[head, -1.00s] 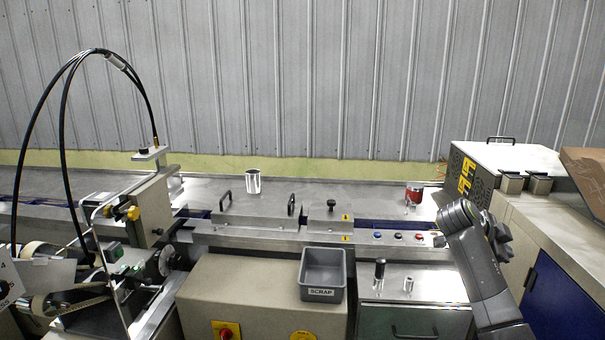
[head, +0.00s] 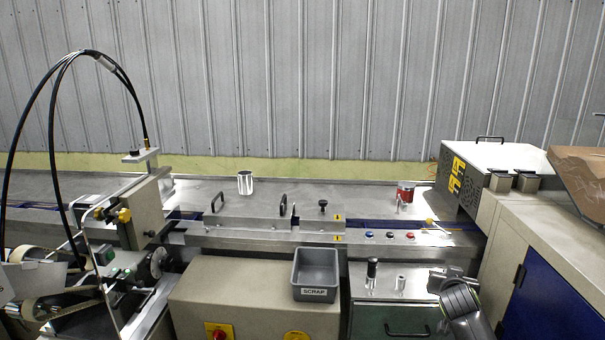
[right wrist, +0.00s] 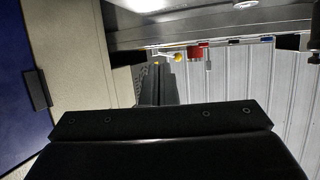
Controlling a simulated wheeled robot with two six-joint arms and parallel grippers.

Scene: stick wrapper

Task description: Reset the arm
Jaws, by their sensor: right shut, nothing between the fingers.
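My right arm (head: 461,303) shows low at the right of the head view, in front of the metal cabinet's right end. It is folded low, and I cannot make out its fingertips there. In the right wrist view my right gripper (right wrist: 158,82) is dark, with its fingers together and nothing held. Its wide black body fills the lower part of that view. The fingers point at open space, apart from the machine. My left gripper is not in view.
A grey scrap bin (head: 316,268) sits at the front middle of the line. A beige counter (head: 500,240) with a blue door borders the right side.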

